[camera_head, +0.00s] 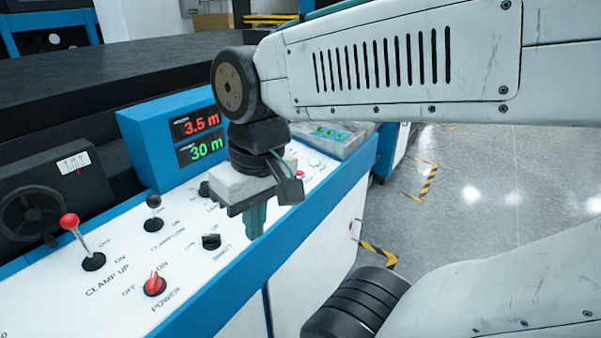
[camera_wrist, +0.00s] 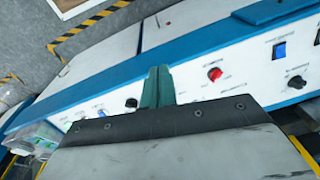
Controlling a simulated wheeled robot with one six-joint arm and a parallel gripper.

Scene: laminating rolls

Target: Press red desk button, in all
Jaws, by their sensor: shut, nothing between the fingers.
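A small red button (camera_head: 300,174) shows at the far right of the control panel (camera_head: 110,305) in the head view, just right of my gripper and partly covered by its body. A pale green button (camera_head: 316,163) lies beyond it. My gripper (camera_head: 256,232) points down over the panel's front edge, its teal fingers together and empty. In the wrist view the fingers (camera_wrist: 157,85) stand over the panel, with a red knob (camera_wrist: 214,73) to their right. I cannot pick out the small red button there.
A red power knob (camera_head: 154,285), a red-tipped clamp lever (camera_head: 70,222) and a black knob (camera_head: 211,241) stand up from the panel. A blue display box (camera_head: 160,140) reads 3.5 m and 30 m. Open floor lies right.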

